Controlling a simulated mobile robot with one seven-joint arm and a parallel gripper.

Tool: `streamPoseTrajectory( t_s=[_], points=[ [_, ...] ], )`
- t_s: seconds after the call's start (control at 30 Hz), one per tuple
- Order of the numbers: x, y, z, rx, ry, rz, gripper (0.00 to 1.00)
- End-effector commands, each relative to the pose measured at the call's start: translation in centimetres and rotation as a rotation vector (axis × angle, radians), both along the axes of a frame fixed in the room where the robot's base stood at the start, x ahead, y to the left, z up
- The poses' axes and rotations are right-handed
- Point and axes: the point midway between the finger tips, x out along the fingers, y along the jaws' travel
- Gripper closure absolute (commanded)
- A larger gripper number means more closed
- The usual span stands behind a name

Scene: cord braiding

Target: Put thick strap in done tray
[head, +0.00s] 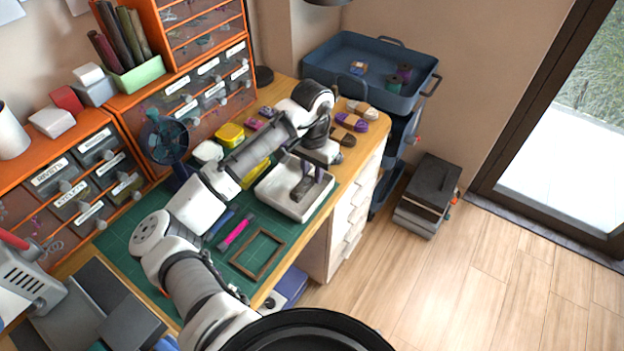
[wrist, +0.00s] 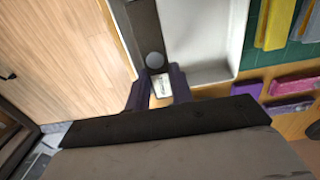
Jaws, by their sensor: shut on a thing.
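A white tray (head: 266,196) lies at the desk's front right edge; its pale floor and wall also show in the wrist view (wrist: 222,40). The thick strap (head: 302,190) is a dark grey-brown strip over the tray's inside in the head view. In the wrist view the strap (wrist: 143,25) runs away from my fingertips along one tray side, with a round metal stud and a small white label near its close end. My gripper (head: 309,174) is shut on this end, with dark purple fingers either side (wrist: 160,88). I cannot tell whether the strap touches the tray floor.
A green cutting mat (head: 205,263) carries a brown frame (head: 257,254) and a pink tool (head: 236,233). Cord bundles (head: 351,122) lie behind the tray. A blue cart (head: 345,55) stands beyond the desk; orange drawer units (head: 185,105) line the back.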

Motion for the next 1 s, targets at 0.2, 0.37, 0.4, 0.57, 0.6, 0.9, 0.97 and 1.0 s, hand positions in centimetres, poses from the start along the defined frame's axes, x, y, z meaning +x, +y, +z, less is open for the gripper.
streamPoseTrajectory(
  t_s=[0.2,0.37,0.4,0.57,0.6,0.9,0.97,1.0],
  points=[
    [-0.1,0.1,-2.0,0.0,0.004,0.001,0.99],
    [0.0,0.0,-3.9,0.0,0.001,0.0,0.99],
    [0.0,0.0,-4.0,0.001,0.001,0.0,0.99],
    [0.0,0.0,-4.0,0.0,0.0,0.0,0.99],
    [0.0,0.0,-4.0,-0.001,0.001,0.0,0.99],
    [0.0,0.0,-4.2,0.0,0.0,-0.001,0.68],
    [0.0,0.0,-4.2,0.0,0.0,-0.001,0.68],
    [0.0,0.0,-4.2,0.0,0.0,0.0,0.68]
  ],
)
